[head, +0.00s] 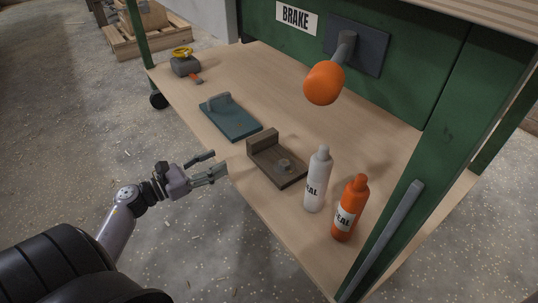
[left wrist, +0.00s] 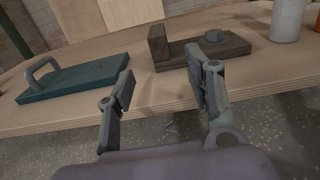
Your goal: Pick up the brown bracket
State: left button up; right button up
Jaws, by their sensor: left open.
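The brown bracket (head: 276,163) lies on the wooden workbench, between the teal plate with a handle and the white bottle. In the left wrist view the bracket (left wrist: 202,48) is ahead, beyond the fingers. My left gripper (head: 215,164) is open and empty, just off the bench's front edge, left of the bracket and apart from it. Its two fingers (left wrist: 160,85) show spread in the left wrist view. My right gripper is not in view.
An orange knob (head: 323,84) juts from the green panel. A green post (head: 385,235) stands at the right.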

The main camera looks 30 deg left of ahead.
aim_at(249, 145)
pick_arm(q)
jog(key=x, duration=1.1)
jog(key=shift+d+r+p, duration=0.1)
jog(key=shift+r+p, duration=0.15)
jog(key=shift+p, duration=0.15)
jog(key=shift+a+x, duration=0.2)
jog(key=shift+x, duration=2.8)
jog(key=shift+w, duration=0.1)
grip_shut()
